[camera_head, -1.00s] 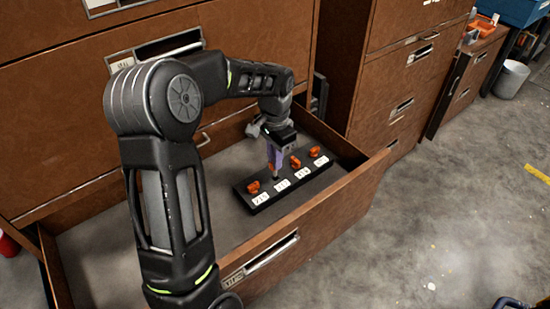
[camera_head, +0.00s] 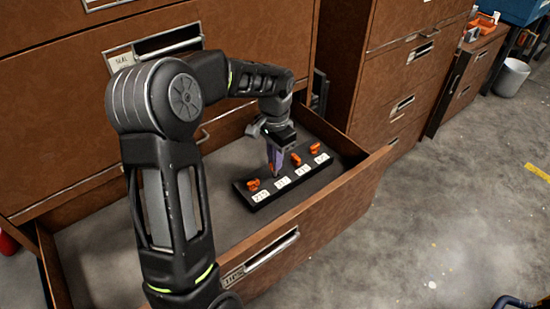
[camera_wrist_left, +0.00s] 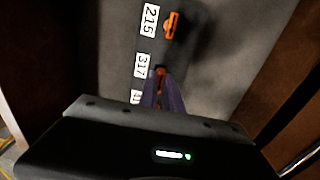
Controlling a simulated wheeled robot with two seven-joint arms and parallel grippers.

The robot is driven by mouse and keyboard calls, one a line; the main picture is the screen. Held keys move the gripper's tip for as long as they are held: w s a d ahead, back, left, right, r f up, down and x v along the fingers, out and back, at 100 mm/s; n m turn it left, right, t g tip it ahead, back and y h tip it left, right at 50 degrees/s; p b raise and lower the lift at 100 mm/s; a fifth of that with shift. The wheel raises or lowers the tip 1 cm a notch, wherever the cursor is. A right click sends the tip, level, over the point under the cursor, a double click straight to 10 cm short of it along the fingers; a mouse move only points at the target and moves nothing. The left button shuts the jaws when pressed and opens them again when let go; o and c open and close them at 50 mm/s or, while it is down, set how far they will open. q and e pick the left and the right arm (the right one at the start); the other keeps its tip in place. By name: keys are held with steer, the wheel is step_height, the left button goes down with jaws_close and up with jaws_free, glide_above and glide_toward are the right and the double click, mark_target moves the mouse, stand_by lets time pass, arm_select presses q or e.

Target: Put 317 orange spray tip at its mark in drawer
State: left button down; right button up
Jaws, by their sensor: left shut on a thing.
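My left gripper (camera_head: 274,170) is shut on an orange spray tip, mostly hidden between the purple-grey fingers. In the left wrist view a bit of the orange tip (camera_wrist_left: 161,70) shows at the ends of the fingers. It is beside the white label 317 (camera_wrist_left: 142,65) on the dark holder strip (camera_head: 240,191) in the open drawer. I cannot tell whether the tip touches the strip. Another orange tip (camera_wrist_left: 170,26) sits by the label 215 (camera_wrist_left: 149,20). My right gripper is not in view.
Orange tips (camera_head: 296,159) and (camera_head: 315,148) sit farther along the strip, close to the held one. The open drawer's front wall (camera_head: 310,222) rises in front of the strip. The drawer floor (camera_head: 100,235) at left is bare. Brown cabinets (camera_head: 395,70) stand behind and right.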

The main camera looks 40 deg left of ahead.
arm_select(q)
steer(key=shift+f+b, duration=0.95)
steer(key=shift+f, duration=0.5)
stand_by(0.4)
steer(key=c, duration=1.5)
jaws_free()
steer(key=shift+o, duration=0.5)
steer(key=shift+o, duration=1.4)
steer(key=shift+r+p, duration=2.55)
steer(key=shift+r, duration=1)
